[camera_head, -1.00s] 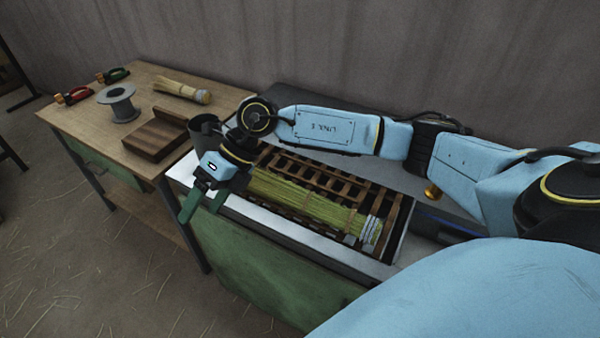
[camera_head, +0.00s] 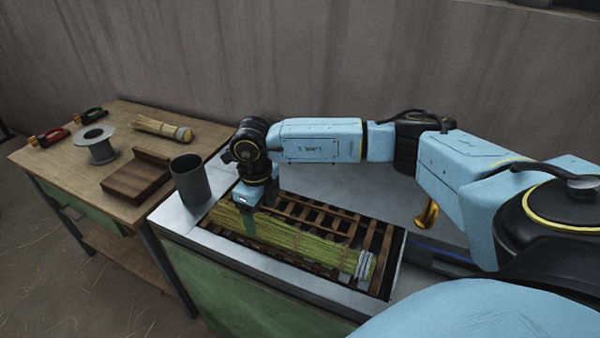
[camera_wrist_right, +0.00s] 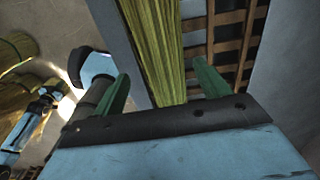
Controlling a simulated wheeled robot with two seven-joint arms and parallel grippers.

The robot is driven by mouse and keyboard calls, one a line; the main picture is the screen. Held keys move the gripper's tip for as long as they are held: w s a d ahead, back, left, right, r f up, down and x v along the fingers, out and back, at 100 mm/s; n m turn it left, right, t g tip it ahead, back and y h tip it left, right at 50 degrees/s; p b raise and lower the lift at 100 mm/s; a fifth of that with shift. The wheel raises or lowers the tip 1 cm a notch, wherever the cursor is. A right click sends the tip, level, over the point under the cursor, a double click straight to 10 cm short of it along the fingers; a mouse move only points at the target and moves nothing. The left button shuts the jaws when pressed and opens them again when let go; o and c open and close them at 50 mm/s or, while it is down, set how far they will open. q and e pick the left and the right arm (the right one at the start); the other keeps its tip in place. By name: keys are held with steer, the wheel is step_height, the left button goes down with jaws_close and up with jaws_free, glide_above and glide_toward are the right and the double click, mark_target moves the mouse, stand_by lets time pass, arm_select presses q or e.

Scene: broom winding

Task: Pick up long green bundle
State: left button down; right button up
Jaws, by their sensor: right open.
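The long green bundle (camera_head: 300,243) of straw lies across a slatted wooden rack in the metal-topped bench, its pale bound end at the right. My right gripper (camera_head: 247,222) is at the bundle's left part, fingers pointing down. In the right wrist view the bundle (camera_wrist_right: 158,50) runs between the two green fingers of the open gripper (camera_wrist_right: 158,92), with a gap visible beside the left finger. I cannot tell whether either finger touches it. My left gripper is not in view.
A grey metal cup (camera_head: 190,181) stands on the bench just left of the gripper. The wooden table (camera_head: 75,180) at left holds a spool (camera_head: 97,145), a wooden block (camera_head: 138,180), a shorter straw bundle (camera_head: 160,128) and red and green-handled tools. The slatted rack (camera_head: 378,240) surrounds the bundle.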

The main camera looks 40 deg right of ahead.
mark_target(264, 221)
steer(key=f, duration=0.5)
steer(key=shift+d+f, duration=0.1)
steer(key=shift+d, duration=0.1)
steer(key=c, duration=1.1)
